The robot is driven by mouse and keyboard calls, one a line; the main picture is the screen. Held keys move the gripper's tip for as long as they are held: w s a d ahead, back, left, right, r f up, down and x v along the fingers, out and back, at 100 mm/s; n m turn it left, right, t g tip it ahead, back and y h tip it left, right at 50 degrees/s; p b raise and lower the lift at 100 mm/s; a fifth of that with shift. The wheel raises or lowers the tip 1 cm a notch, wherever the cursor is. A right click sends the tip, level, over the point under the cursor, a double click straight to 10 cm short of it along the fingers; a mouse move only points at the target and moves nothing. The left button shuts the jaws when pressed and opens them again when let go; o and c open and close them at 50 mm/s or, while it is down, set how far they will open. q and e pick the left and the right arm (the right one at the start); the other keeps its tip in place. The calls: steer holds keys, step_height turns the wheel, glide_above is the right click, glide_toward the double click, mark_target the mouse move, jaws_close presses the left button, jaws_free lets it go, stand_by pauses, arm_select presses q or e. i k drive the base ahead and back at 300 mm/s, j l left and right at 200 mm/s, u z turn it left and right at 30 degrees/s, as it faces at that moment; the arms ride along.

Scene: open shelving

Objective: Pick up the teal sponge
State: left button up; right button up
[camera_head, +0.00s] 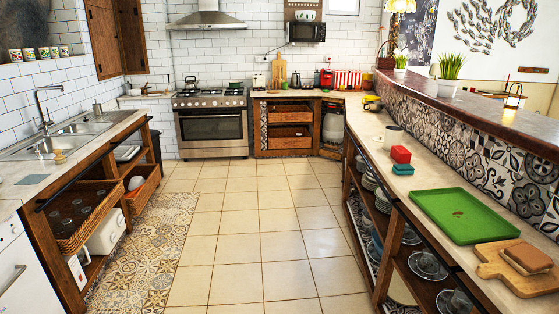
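The teal sponge (403,170) lies on the long counter on the right side of the kitchen. A red block (400,154) is right at its far side; I cannot tell whether the two touch or the red one partly rests on it. The teal sponge is small in the view, and its top and near side show. Neither of my grippers is in the head view.
A green tray (450,226) lies nearer on the same counter, with a wooden board (494,266) bearing a brown block (527,258) beyond its near end. A white cup (393,134) stands behind the red block. Open shelves below hold dishes. The tiled floor (250,240) is clear.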

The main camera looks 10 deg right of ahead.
mark_target(400, 169)
steer(key=i+z, duration=0.35)
steer(key=i+j+z, duration=0.15)
steer(key=i+z, duration=0.15)
steer(key=i, duration=0.2)
steer(key=i+j+z, duration=0.2)
steer(key=i+z, duration=0.15)
steer(key=i+j+z, duration=0.35)
steer(key=i, duration=0.1)
